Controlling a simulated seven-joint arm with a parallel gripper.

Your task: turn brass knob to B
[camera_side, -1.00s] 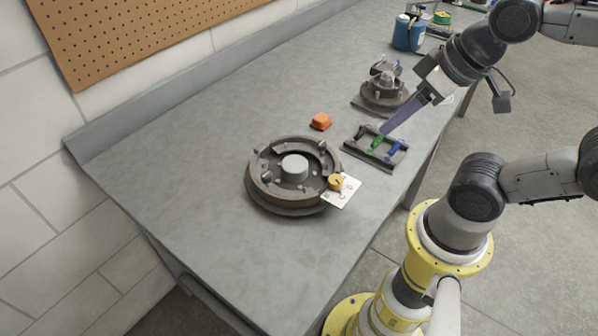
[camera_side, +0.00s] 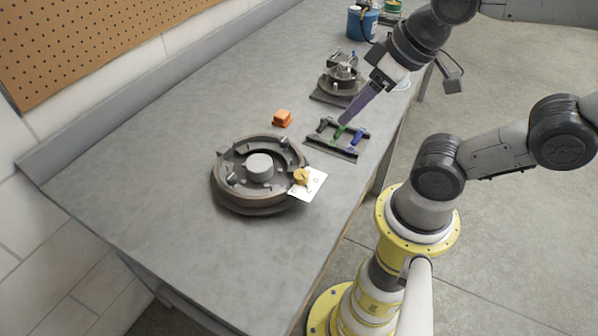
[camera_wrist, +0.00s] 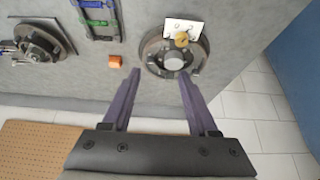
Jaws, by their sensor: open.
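The brass knob (camera_side: 300,176) sits on a white lettered card at the right edge of the round drum assembly (camera_side: 232,200). In the wrist view the knob (camera_wrist: 181,40) is on the white card (camera_wrist: 185,27), beyond my fingertips. The letters are too small to tell which one the knob points at. My gripper (camera_side: 345,120) has long purple fingers and hangs over the rack of coloured handles, apart from the knob. In the wrist view my gripper (camera_wrist: 161,76) is open and empty, its fingers on either side of the drum's lower part.
An orange block (camera_side: 283,118) lies behind the drum. A dark rack (camera_side: 345,153) with green and blue handles stands right of it. A second hub assembly (camera_side: 340,82) and a blue container (camera_side: 362,22) stand farther back. The bench's left part is clear.

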